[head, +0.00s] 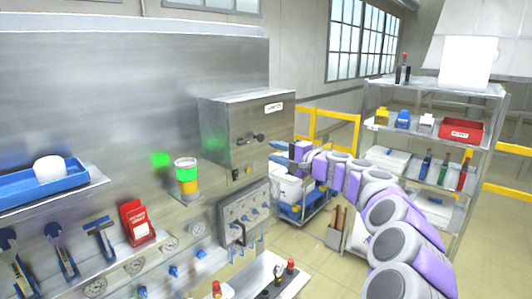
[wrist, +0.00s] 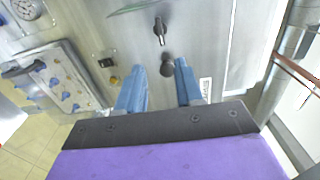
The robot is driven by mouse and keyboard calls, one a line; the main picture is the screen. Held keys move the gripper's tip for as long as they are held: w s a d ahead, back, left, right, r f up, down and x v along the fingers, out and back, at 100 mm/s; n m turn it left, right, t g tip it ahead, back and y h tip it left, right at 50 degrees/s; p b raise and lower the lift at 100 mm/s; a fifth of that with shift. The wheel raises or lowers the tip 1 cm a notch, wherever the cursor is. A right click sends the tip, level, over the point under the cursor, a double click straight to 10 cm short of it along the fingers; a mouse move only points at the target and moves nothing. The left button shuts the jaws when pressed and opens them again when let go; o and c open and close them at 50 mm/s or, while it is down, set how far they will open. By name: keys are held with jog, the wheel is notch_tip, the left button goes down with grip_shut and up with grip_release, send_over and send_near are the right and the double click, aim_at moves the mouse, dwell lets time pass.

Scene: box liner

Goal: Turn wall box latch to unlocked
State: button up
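The wall box (head: 222,132) is a grey metal box on the steel wall panel, with a white label on its front. Its front face fills the upper middle of the wrist view (wrist: 215,35). A dark round knob (wrist: 167,66) and a small metal lever (wrist: 159,32) stick out from that face; both also show as dark fittings (head: 258,137) in the head view. I cannot tell which one is the latch. My gripper (wrist: 160,65) is open with blue fingers apart. The knob appears between the fingertips; contact is not visible. In the head view my gripper (head: 277,150) is at the box's right.
A valve panel (head: 243,215) is below the box, and a green-orange signal lamp (head: 187,178) is to its left. A steel shelf rack (head: 437,90) with bins and bottles stands right. A cart (head: 310,212) and yellow railing (head: 330,118) are behind my arm.

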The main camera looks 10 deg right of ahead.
jog(key=v, duration=0.5)
jog(key=shift+s+d+b, duration=0.15)
jog(key=shift+d+b, duration=0.05)
jog(key=shift+b, duration=0.15)
jog(key=shift+a, duration=0.1)
jog(key=s+a+f+n+g+y+b, duration=0.1)
jog(key=s+a+f+n+g+b, duration=0.25)
jog(key=s+a, duration=0.5)
jog(key=s+a+f+n+g+b, duration=0.35)
jog(key=s+a+f+g, duration=0.2)
jog(key=a, duration=0.65)
jog(key=s+a+f+n+g+h+b, duration=0.15)
jog(key=s+a+f, duration=0.25)
jog(key=s+f, duration=0.4)
jog(key=s+d+f+n+g+h+b, duration=0.2)
jog(key=s+f+n+g+h+b, duration=0.15)
jog(key=s+f, duration=0.9)
jog(key=s+d+f+g+h+b, duration=0.1)
jog(key=s+d+f+h+b, duration=0.1)
jog(key=s+d+f, duration=0.4)
jog(key=s+d+f+m+g+h+b, duration=0.1)
jog(key=s+d+f+h+b, duration=0.2)
jog(key=s+f, duration=0.4)
jog(key=s+d+h, duration=0.1)
jog(key=s+d, duration=0.1)
jog(key=s, duration=0.3)
jog(key=shift+s+d+h+b, duration=0.3)
jog(key=shift+s+d+b, duration=0.05)
jog(key=shift+d, duration=0.05)
